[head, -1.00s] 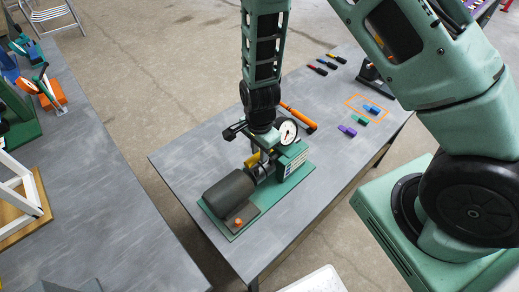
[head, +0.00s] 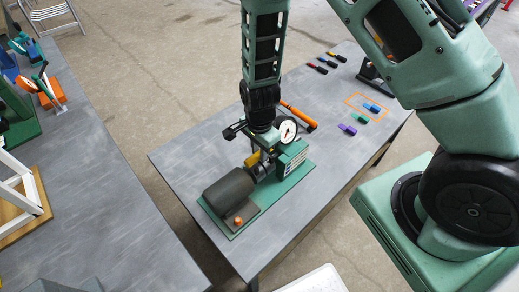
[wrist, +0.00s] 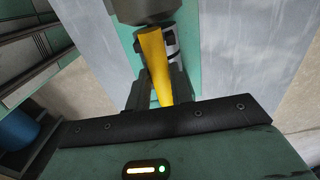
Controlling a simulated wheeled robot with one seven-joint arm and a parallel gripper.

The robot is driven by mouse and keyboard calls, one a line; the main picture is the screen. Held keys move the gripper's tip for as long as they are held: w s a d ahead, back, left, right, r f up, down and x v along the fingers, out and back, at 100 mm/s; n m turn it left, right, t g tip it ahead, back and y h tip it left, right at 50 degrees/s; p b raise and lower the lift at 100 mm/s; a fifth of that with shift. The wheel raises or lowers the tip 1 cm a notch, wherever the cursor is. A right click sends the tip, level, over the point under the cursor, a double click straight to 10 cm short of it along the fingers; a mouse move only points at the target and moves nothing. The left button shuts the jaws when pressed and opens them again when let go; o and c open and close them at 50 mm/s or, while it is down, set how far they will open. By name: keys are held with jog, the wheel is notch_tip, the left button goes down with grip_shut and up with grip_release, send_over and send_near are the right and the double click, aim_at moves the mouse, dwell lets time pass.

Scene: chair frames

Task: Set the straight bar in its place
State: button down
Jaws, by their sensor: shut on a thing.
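My gripper (wrist: 156,95) is shut on a long yellow piece, which I take to be the straight bar (wrist: 156,65). Only a little of the yellow bar (head: 252,159) shows there, beside the arm. I cannot tell whether it touches the machine.
A round white dial (head: 288,130) stands close right of my gripper. An orange-handled tool (head: 298,117) lies behind it. Small coloured pieces and an orange outline (head: 352,101) are on the grey table (head: 195,147). A second bench (head: 95,200) stands left across a gap.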

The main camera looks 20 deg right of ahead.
jog(key=shift+r+p, duration=0.3)
jog(key=shift+r, duration=0.25)
jog(key=c, duration=0.8)
grip_release()
jog(key=shift+c, duration=0.2)
notch_tip(320, 180, up, 8)
jog(key=p, duration=0.6)
jog(key=shift+p, duration=0.3)
